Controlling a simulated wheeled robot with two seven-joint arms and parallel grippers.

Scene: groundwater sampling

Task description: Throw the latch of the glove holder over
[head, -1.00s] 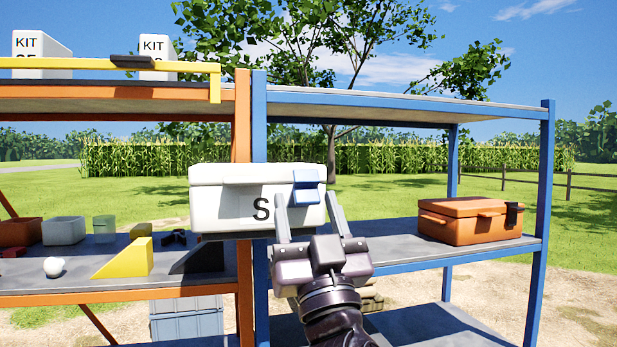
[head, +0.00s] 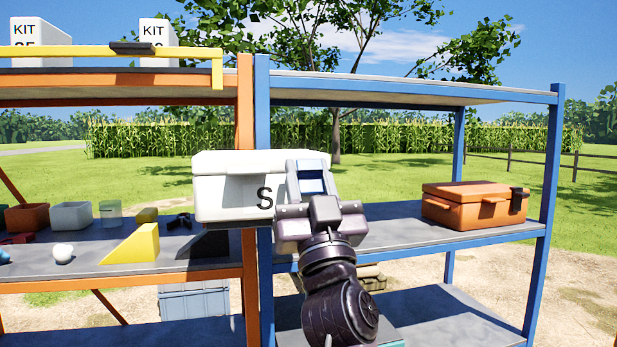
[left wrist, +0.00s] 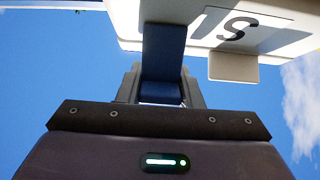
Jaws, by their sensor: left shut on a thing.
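The glove holder (head: 225,185) is a white box marked "S", in front of the posts where the orange and blue racks meet. Its blue latch (head: 312,183) is on the right part of its front, between the fingers of my left gripper (head: 308,172). In the left wrist view the latch (left wrist: 164,55) is a blue strip running down from the white box (left wrist: 270,15) to between my fingers (left wrist: 160,90). My left gripper is shut on the latch. The fingers partly hide the latch and the box's right end. My right gripper is not in view.
An orange case (head: 465,208) stands on the blue rack's middle shelf (head: 400,235). The orange rack's shelf holds a yellow wedge (head: 135,247), a white ball (head: 63,253) and small bins. KIT boxes (head: 40,35) stand above, behind a yellow rail (head: 80,51).

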